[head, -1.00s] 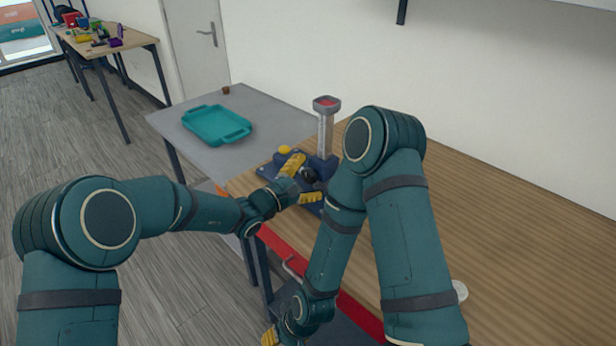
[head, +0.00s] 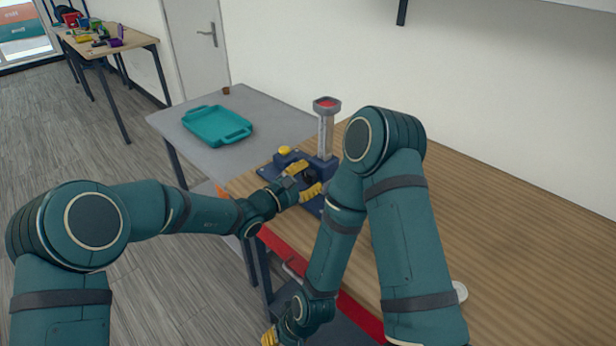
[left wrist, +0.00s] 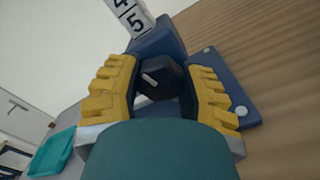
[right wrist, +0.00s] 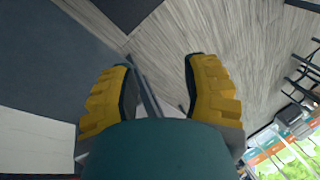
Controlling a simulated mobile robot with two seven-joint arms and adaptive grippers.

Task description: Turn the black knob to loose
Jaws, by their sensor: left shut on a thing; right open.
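The black knob (left wrist: 158,80) has a white mark and sits on a dark blue fixture (left wrist: 162,38). In the left wrist view it lies between the yellow fingers of my left gripper (left wrist: 160,78), which is shut on it. In the head view my left gripper (head: 304,180) is at the front of the fixture and mostly hides the knob. The knob's setting labels cannot be read. My right gripper (right wrist: 160,66) is open and empty, pointing down over the floor. It is low at the bottom of the head view (head: 270,337).
The fixture has a clear upright column (head: 326,135) with a red top and a yellow button (head: 285,150). It stands on the wooden bench (head: 520,225). A teal tray (head: 217,124) lies on the grey table behind left. A white round thing (head: 460,291) is near the front edge.

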